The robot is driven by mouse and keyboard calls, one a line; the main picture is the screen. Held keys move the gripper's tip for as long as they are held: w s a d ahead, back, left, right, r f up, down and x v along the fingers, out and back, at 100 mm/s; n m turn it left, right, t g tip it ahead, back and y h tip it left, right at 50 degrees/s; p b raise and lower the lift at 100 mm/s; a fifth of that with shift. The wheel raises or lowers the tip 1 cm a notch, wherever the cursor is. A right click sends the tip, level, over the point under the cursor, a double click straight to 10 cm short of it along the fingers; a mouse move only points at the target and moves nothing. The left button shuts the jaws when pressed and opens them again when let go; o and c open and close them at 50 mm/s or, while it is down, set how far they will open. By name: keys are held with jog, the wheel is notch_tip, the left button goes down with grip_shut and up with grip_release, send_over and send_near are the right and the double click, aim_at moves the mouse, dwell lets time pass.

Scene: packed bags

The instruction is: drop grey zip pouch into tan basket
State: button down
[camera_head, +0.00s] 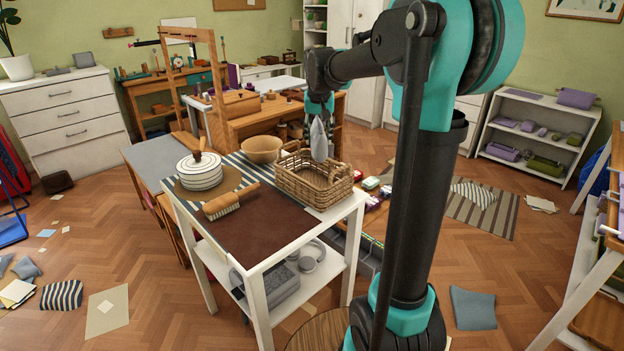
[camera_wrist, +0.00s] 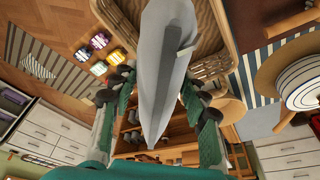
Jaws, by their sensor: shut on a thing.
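The grey zip pouch (camera_head: 319,140) hangs upright from my gripper (camera_head: 320,105) over the tan basket (camera_head: 314,191). Its lower end is near the basket's back rim, and I cannot tell whether it is below the rim. In the wrist view the pouch (camera_wrist: 161,65) fills the middle, with my gripper (camera_wrist: 158,92) shut on it from both sides. The woven basket (camera_wrist: 214,62) shows behind and beside the pouch there. The basket stands on the right end of a white-legged table, and the pouch hides part of its inside.
A wooden desk (camera_head: 262,122) stands behind. Cushions and papers lie on the floor.

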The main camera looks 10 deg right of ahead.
jog(key=shift+f, duration=1.85)
jog(key=c, duration=0.7)
grip_release()
jog(key=shift+r, duration=0.15)
jog(key=v, duration=1.1)
jog(key=shift+s+r, duration=0.15)
jog(key=shift+r, duration=0.2)
